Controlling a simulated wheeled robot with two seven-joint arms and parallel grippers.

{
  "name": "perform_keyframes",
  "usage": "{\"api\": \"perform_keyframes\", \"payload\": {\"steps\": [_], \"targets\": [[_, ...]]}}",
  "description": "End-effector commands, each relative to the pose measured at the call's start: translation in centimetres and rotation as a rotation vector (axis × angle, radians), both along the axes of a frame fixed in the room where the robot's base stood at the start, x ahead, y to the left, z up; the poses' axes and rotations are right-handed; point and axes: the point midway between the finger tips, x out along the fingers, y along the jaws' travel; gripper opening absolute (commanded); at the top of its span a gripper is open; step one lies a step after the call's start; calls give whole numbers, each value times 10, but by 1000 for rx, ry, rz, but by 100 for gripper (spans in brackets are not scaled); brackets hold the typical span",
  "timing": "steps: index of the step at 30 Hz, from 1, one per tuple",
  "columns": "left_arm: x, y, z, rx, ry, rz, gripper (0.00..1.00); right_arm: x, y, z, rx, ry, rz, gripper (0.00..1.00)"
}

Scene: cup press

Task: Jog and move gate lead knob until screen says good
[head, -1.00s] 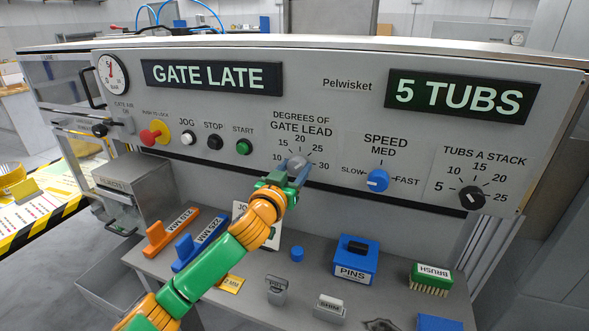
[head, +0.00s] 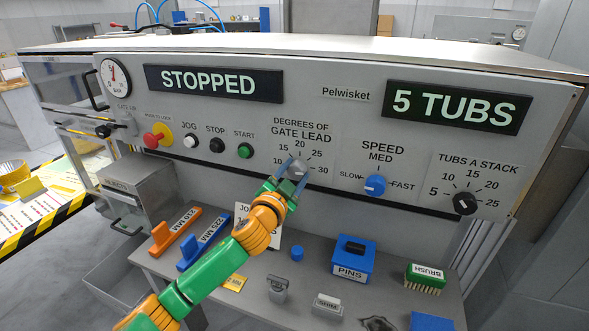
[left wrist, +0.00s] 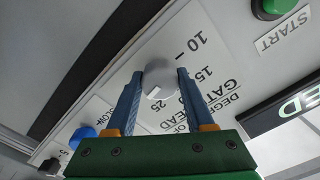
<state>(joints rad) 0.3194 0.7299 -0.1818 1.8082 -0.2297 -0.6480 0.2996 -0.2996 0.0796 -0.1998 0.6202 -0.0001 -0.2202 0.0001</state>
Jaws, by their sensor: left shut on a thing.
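The gate lead knob (head: 298,168) is grey and round, set in the panel under the label DEGREES OF GATE LEAD. My left gripper (head: 293,174) has its blue fingers on either side of it and is shut on it. In the left wrist view the knob (left wrist: 157,82) sits between the two fingertips (left wrist: 161,75), with a small pale mark on its face. The exact setting is hard to read. The left screen (head: 214,83) reads STOPPED. The white JOG button (head: 190,140) is left of the STOP button. My right gripper is not in view.
The black STOP button (head: 217,145) and green START button (head: 245,151) are left of the knob. The blue speed knob (head: 375,185) is to its right. A shelf below holds a blue PINS box (head: 354,262), a brush (head: 425,279) and other small items.

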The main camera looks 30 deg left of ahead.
Motion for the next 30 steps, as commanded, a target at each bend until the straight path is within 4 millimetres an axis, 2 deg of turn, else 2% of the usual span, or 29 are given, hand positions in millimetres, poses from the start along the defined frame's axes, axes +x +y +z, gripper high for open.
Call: {"api": "perform_keyframes", "payload": {"steps": [9,25,26,28,29,30], "targets": [[0,1,1,107,26,1,0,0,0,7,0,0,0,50],[0,0,0,128,30,1,0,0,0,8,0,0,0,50],[0,1,0,128,30,1,58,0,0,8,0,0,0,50],[0,0,0,128,30,1,77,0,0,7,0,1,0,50],[0,0,0,128,30,1,83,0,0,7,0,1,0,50],[0,0,0,128,30,1,83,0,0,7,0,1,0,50]]}}
